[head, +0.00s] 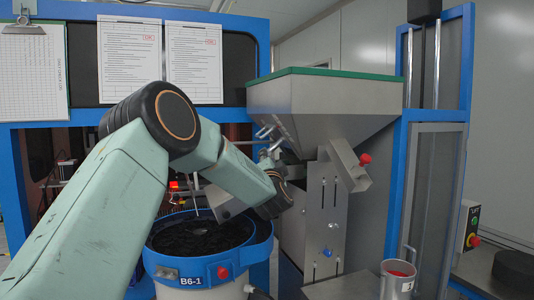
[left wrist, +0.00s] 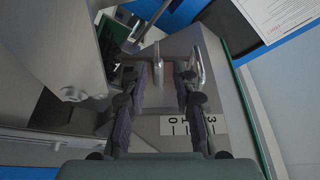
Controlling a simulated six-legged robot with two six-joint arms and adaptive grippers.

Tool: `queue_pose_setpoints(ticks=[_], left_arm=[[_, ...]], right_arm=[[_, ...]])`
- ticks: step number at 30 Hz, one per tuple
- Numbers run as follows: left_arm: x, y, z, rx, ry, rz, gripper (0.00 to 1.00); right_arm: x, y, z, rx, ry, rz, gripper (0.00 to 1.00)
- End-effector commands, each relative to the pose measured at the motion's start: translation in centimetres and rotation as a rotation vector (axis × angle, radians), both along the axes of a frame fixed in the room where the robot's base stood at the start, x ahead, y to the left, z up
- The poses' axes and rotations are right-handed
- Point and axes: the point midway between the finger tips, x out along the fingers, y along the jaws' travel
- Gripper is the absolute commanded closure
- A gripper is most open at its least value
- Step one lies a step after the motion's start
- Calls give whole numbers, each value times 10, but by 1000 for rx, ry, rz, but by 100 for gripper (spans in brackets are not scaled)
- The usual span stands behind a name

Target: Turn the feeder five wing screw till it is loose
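My left gripper (head: 277,190) is in front of the feeder's metal body, below the hopper (head: 300,105). In the left wrist view its two dark fingers (left wrist: 158,108) stand apart, with a gap between them. A bright metal prong (left wrist: 158,66) rises beyond the gap, and a metal loop (left wrist: 197,70) stands by the right finger. They look like wings of a screw, but I cannot tell whether they are one part or whether a finger touches them. A scale plate (left wrist: 187,126) with black digits lies below. No feeder number five is readable. My right gripper is out of view.
A round blue-rimmed bin (head: 190,281) labelled B6-1 stands under my left arm. Blue frame posts (head: 398,180) bound the feeder.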

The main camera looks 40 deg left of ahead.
Motion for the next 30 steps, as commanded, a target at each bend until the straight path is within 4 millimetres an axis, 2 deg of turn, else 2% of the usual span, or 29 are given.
queue_pose_setpoints(ticks=[10, 23, 30], left_arm=[[26, 25, 8, 0, 2, 1, 72], [31, 30, 9, 0, 2, -1, 72], [31, 30, 9, 0, 2, -1, 92]], right_arm=[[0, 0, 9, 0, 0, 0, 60], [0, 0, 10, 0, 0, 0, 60], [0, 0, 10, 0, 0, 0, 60]])
